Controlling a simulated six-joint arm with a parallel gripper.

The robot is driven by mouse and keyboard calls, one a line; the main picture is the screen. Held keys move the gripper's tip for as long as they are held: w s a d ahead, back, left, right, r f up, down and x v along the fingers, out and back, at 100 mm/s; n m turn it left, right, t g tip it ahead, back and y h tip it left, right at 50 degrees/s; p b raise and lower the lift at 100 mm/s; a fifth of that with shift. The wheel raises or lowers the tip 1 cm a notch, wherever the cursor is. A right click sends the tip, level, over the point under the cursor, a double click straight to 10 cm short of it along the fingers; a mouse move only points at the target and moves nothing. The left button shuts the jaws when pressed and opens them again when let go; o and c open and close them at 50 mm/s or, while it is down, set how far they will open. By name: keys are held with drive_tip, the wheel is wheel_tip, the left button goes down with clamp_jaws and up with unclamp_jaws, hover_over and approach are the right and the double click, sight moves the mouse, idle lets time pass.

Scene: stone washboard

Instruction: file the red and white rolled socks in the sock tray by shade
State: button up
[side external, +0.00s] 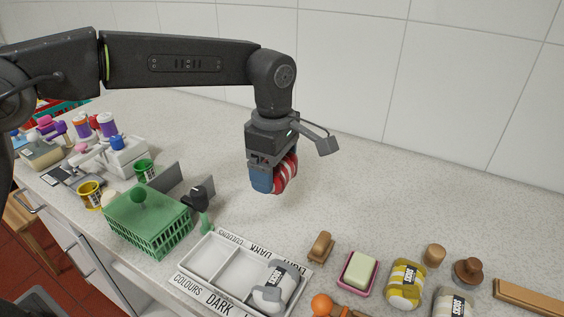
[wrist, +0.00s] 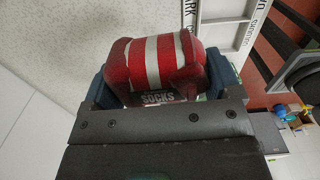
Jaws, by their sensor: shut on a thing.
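My gripper (side external: 273,180) is shut on the red and white rolled socks (side external: 287,173) and holds them above the counter, behind the tray. In the wrist view the striped roll (wrist: 158,68) fills the jaws, with a dark band reading SOCKS. The white sock tray (side external: 205,258) stands at the front with compartments and printed labels; COLOURS and DARK are readable. A grey and white rolled sock (side external: 272,290) lies in its right compartment. The left and middle compartments look empty. Part of the tray (wrist: 222,30) shows at the top of the wrist view.
A green basket (side external: 148,222) stands left of the tray. A soap in a pink dish (side external: 358,270), a wooden brush (side external: 320,247), a yellow striped roll (side external: 405,284) and another pale roll (side external: 453,304) lie to the right.

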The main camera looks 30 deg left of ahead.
drive_tip(key=s+a+f, duration=0.7)
drive_tip(key=s+a, duration=0.1)
drive_tip(key=s, duration=0.4)
drive_tip(key=shift+m, duration=0.3)
drive_tip(key=shift+a+f, duration=0.15)
drive_tip(key=shift+f, duration=2.7)
drive_tip(key=o, duration=0.6)
wheel_tip(320, 180, up, 14)
drive_tip(key=s+a+m+t, duration=0.2)
drive_tip(key=s+a+m, duration=0.1)
drive_tip(key=m, duration=0.3)
drive_tip(key=s+a+r+m+t, duration=0.1)
drive_tip(key=s+a+m, duration=0.3)
drive_tip(key=s+m, duration=0.1)
drive_tip(key=s+a+m+t, duration=0.2)
drive_tip(key=s+a+m, duration=0.2)
drive_tip(key=m, duration=0.3)
drive_tip(key=shift+s+a+r+t, duration=0.15)
drive_tip(key=shift+a+r+t, duration=0.1)
drive_tip(key=shift+r+t, duration=0.1)
